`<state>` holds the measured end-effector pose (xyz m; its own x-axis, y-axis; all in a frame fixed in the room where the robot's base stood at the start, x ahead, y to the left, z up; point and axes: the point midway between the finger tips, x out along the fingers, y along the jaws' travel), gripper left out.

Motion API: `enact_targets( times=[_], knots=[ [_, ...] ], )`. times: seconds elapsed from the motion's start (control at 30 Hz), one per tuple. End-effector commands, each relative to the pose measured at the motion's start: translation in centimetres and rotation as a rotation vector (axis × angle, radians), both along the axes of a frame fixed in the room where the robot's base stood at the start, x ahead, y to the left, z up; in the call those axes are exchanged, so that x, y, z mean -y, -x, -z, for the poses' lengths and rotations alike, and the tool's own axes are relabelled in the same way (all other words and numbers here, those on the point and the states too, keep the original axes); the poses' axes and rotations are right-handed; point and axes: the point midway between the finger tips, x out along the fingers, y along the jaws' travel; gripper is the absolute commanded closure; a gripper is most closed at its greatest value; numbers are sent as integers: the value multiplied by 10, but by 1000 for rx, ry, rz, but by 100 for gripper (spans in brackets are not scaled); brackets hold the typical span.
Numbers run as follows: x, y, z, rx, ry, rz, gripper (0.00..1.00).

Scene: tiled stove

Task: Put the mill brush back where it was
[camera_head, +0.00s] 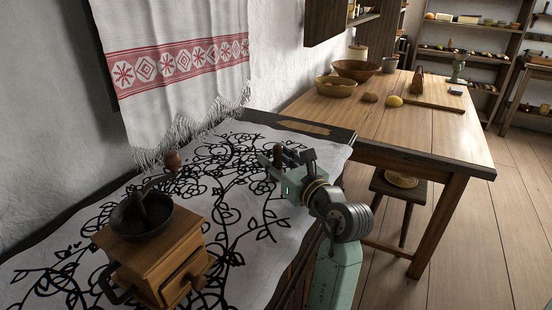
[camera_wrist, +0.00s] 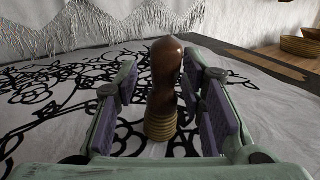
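The mill brush (camera_wrist: 165,80) has a dark brown rounded handle and a ribbed tan lower part. It stands upright on the patterned cloth in the wrist view. In the head view its dark top (camera_head: 278,154) shows beyond my gripper (camera_head: 290,163). A gap shows at the left finger and a narrower one at the right. The wooden coffee mill (camera_head: 155,258), with a dark metal bowl, a crank and a small drawer, stands at the front left in the head view.
The white cloth with black vine pattern (camera_head: 240,235) covers the surface, largely clear between mill and gripper. A red-banded towel (camera_head: 180,62) hangs on the wall behind.

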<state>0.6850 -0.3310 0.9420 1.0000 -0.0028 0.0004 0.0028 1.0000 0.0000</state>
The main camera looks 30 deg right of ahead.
Motion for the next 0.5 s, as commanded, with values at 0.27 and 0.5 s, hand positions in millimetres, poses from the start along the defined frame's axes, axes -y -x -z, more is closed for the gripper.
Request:
enact_targets(
  times=[0.27,0.5],
  knots=[
    [0,0,-2,0,0,0,63],
    [1,30,-1,2,1,4,63]
  ],
)
